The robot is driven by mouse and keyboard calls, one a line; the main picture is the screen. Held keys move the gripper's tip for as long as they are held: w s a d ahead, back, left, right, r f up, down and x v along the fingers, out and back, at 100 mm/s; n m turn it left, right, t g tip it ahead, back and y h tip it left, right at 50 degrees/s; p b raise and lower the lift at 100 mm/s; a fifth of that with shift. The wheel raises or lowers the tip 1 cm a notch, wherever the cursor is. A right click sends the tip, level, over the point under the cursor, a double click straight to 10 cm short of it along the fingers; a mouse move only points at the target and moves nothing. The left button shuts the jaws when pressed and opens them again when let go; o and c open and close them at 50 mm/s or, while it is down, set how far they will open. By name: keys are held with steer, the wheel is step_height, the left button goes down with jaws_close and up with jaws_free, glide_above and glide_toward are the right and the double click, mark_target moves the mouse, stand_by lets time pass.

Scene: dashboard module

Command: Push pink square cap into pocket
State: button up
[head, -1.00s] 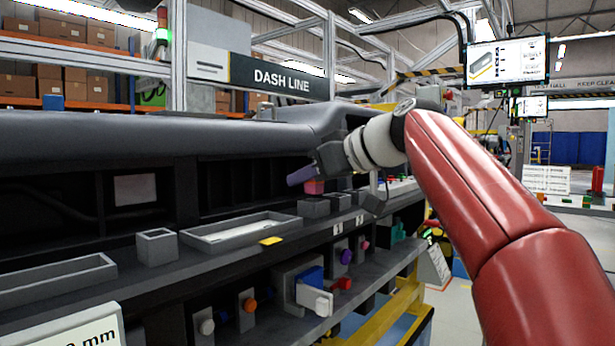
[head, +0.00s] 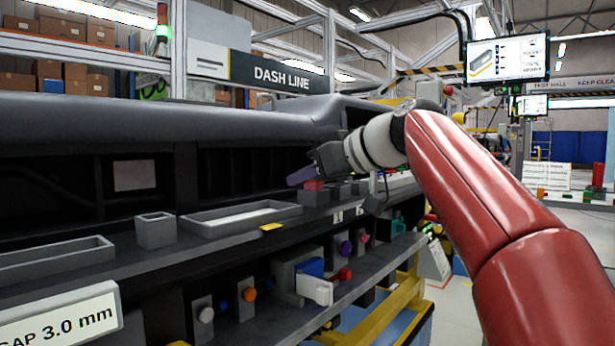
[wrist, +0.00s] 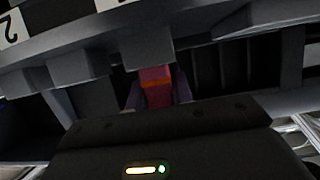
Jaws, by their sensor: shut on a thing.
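My gripper (head: 306,180) has purple fingers and is shut on the pink square cap (head: 314,185). The cap is at the top of a small grey square pocket block (head: 314,198) on the shelf, the nearest in a row. I cannot tell whether the cap is inside the pocket or only at its mouth. In the wrist view the pink cap (wrist: 156,77), with an orange band, shows between the fingers of my gripper (wrist: 158,98). Its far end meets a grey block (wrist: 147,45), which hides the pocket opening.
More small grey blocks (head: 341,191) stand to the right. A shallow grey tray (head: 240,218), a grey square box (head: 156,230) and a yellow tag (head: 271,227) lie to the left. The dark dashboard (head: 180,130) overhangs behind. A lower shelf holds coloured knobs.

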steer(key=shift+f+b, duration=0.4)
steer(key=shift+f, duration=0.1)
steer(key=o, duration=1)
steer(key=shift+r, duration=0.1)
steer(key=v, duration=0.7)
steer(key=shift+s+d+r, duration=0.15)
steer(key=shift+s+d, duration=0.05)
steer(key=shift+d, duration=0.1)
